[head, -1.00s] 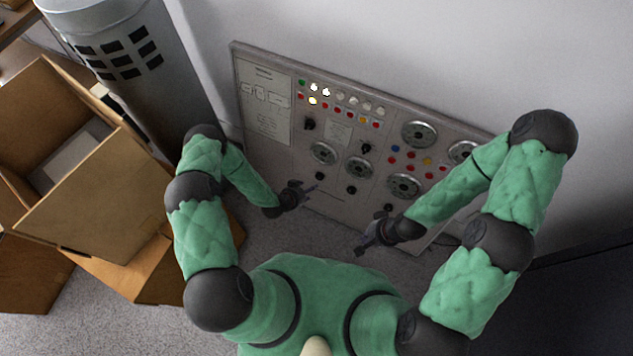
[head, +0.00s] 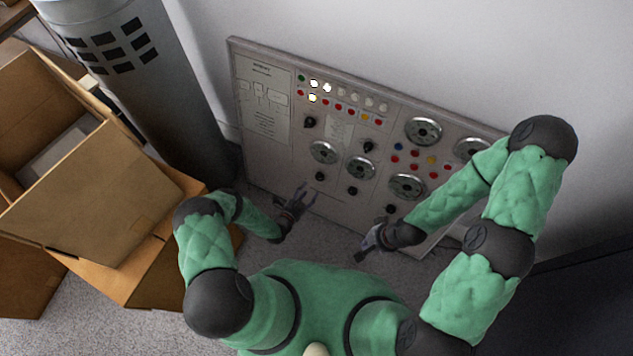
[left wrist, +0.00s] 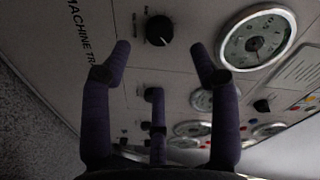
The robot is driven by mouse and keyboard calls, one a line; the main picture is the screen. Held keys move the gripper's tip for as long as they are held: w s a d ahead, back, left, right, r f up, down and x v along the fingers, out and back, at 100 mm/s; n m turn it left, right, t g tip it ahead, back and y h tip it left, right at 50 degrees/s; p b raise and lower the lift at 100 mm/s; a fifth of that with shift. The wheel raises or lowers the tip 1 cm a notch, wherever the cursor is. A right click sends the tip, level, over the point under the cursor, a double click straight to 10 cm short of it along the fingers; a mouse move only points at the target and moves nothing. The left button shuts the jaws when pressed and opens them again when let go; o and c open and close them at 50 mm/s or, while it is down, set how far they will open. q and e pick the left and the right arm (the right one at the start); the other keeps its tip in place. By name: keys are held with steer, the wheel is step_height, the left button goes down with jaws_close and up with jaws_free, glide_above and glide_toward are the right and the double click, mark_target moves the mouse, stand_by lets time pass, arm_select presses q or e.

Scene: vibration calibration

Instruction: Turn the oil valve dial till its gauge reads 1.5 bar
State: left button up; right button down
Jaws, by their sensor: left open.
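The grey control panel (head: 290,185) leans by the wall and carries several round gauges and black knobs. In the left wrist view a black dial knob (left wrist: 159,30) with a pale pointer mark lies ahead, between the lines of my spread fingers. A round gauge (left wrist: 257,38) sits to its right; its reading is too small to tell. I cannot tell which label names the oil valve. My left gripper (head: 303,197) is open and empty, in front of the panel's lower part, apart from the knob. It also shows in the left wrist view (left wrist: 160,62). My right gripper (head: 364,247) hangs low by the panel's bottom edge; its jaws are unclear.
Coloured lamps and buttons (head: 340,105) fill the panel's upper part. Open cardboard boxes (head: 100,210) stand at the left, near my left arm. A grey cylinder (head: 150,85) stands behind them. A dark surface (head: 580,290) is at the lower right.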

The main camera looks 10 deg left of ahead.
mark_target(318, 179)
arm_select(q)
steer(key=b+x, duration=0.2)
steer(key=x, duration=0.5)
steer(key=shift+w+d+f+b, duration=0.1)
steer(key=shift+w+f+b, duration=0.05)
steer(key=shift+w+b, duration=0.2)
steer(key=c, duration=1.1)
